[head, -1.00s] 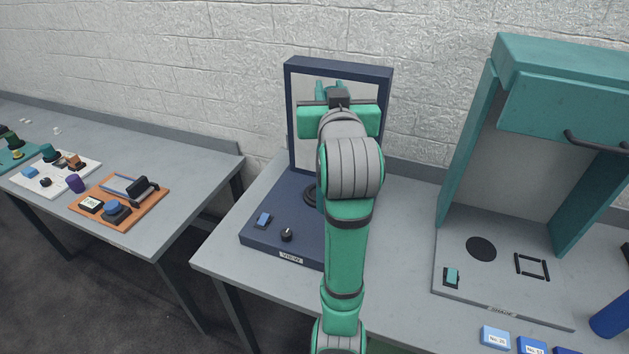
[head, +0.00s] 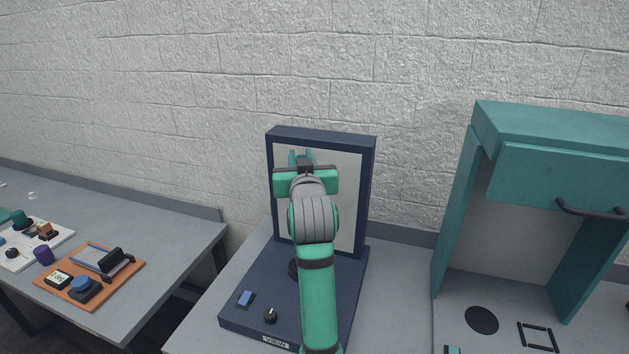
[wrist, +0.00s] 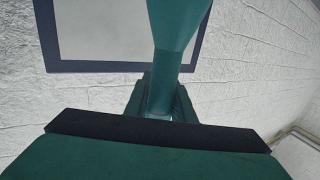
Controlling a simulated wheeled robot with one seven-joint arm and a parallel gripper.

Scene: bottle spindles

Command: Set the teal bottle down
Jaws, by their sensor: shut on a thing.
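The teal bottle (wrist: 176,35) shows in the wrist view as a teal shape rising from the jaws to the top edge. My gripper (wrist: 160,103) is shut on its narrow part. In the head view my gripper (head: 303,165) is in front of the panel of the navy "VIEW" stand (head: 245,317), above its base. A small teal part of what it holds shows at its tip; my arm hides most of the bottle. A dark ring (head: 294,268) on the stand's base is partly hidden by my arm. I cannot see the bottle's underside.
The stand's base carries a blue switch (head: 245,299) and a black knob (head: 271,315). A teal hooded cabinet (head: 545,130) with a dark disc (head: 481,320) stands on the right. A left table holds an orange board (head: 75,292) and a purple cup (head: 43,255).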

